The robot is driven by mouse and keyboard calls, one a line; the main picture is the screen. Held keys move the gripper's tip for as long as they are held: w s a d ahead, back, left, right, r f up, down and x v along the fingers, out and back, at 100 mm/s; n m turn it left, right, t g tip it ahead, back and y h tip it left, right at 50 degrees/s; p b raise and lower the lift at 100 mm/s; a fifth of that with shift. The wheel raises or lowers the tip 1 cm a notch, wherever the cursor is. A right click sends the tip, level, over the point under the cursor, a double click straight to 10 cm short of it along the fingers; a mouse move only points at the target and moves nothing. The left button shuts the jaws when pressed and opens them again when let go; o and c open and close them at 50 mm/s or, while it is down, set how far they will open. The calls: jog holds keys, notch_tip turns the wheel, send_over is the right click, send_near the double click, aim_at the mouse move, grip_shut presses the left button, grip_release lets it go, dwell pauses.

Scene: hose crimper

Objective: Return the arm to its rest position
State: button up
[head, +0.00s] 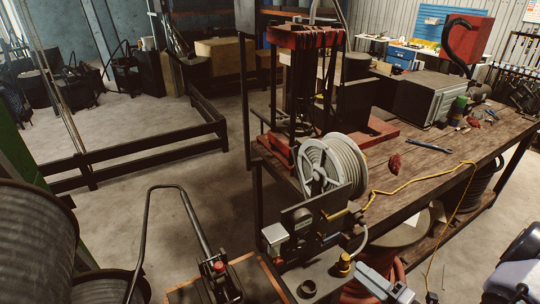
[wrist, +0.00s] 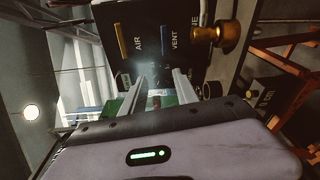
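My gripper (wrist: 158,88) shows in the wrist view with its two pale fingers apart and nothing visible between them. The fingers point toward a dark panel (wrist: 145,65) marked AIR and VENT, with a yellow lever (wrist: 124,40) and a blue lever (wrist: 165,40). A brass knob (wrist: 216,36) sits to the right of the panel. In the head view, the panel (head: 302,222) stands in front of the hose reel. A grey part at the lower edge looks like my gripper (head: 377,284), close to the panel's right side; its fingertips are not clear there.
A wooden workbench (head: 435,150) carries a white hose reel (head: 326,168), a red-framed press (head: 304,40), a grey box (head: 430,98) and a yellow cord (head: 420,178). Dark drums (head: 35,235) stand at the lower left. Open floor (head: 150,195) lies left of the bench.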

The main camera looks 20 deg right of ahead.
jog(key=w+a+r+n+g+y+b, duration=0.3)
jog(key=a+n+g, duration=0.3)
jog(key=a+n, duration=0.45)
jog(key=w+a+r+n+g+y+b, duration=0.25)
jog(key=a+n+g, duration=0.35)
jog(key=a+n, duration=0.45)
jog(key=s+a+r+n+h+b, duration=0.2)
jog(key=s+a+n+h+b, duration=0.1)
jog(key=n, duration=0.9)
jog(key=s+a+r+n+h+b, duration=0.3)
jog(key=a+n, duration=0.5)
jog(key=n, duration=0.4)
jog(key=s+h, duration=0.1)
jog(key=s, duration=0.1)
jog(key=shift+s+r+t, duration=0.25)
jog(key=shift+s+t, duration=0.05)
jog(key=shift+h, duration=0.25)
